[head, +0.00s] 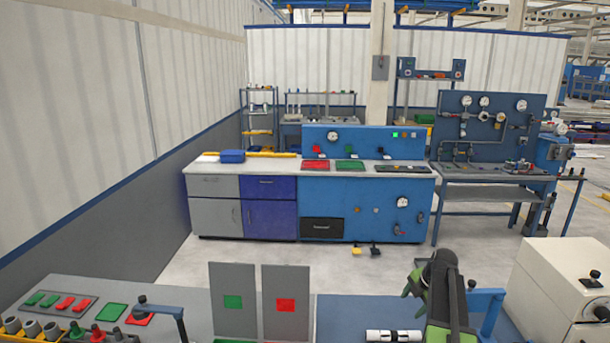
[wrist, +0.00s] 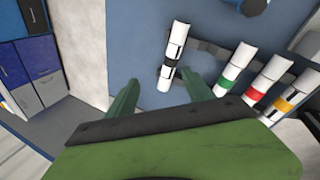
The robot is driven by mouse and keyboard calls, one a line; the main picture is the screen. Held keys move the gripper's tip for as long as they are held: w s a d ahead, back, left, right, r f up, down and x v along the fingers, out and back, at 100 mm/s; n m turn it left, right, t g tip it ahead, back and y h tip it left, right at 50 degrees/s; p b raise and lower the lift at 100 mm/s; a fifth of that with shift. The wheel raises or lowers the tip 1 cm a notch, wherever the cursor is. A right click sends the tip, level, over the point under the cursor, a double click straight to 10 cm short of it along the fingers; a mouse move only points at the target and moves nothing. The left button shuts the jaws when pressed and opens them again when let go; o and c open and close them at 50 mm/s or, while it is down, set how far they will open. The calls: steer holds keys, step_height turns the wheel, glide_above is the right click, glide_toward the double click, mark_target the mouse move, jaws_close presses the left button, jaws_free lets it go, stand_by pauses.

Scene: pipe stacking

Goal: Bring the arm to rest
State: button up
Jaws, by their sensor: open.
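My gripper (wrist: 160,77) is open, with its two green fingers spread apart in the wrist view. A white pipe with black bands (wrist: 176,55) lies just beyond the fingertips, its near end showing between them. The fingers do not grip it. A white pipe with dark bands also shows at the bottom edge of the head view (head: 394,336), left of my arm. To the right in the wrist view lie white pipes with a green band (wrist: 237,67), a red band (wrist: 269,77) and a yellow band (wrist: 296,96).
A cream box (head: 565,285) is right of my arm. A blue workbench (head: 365,208) stands across open floor.

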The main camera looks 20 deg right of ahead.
steer(key=w+a+f+m+g+b, duration=0.1)
steer(key=a+f, duration=0.1)
steer(key=a, duration=1.3)
steer(key=a+f+g+b, duration=0.1)
steer(key=a+f, duration=0.1)
steer(key=a, duration=1.4)
steer(key=s+a+m+g, duration=0.1)
steer(key=s+a+m, duration=0.3)
steer(key=m, duration=0.5)
steer(key=s+a+m+g+b, duration=0.1)
steer(key=s+a+m, duration=0.3)
steer(key=s+m, duration=0.3)
steer(key=f+m, duration=0.1)
steer(key=m, duration=0.1)
steer(key=shift+a+m+h, duration=0.3)
steer(key=shift+a+m, duration=0.1)
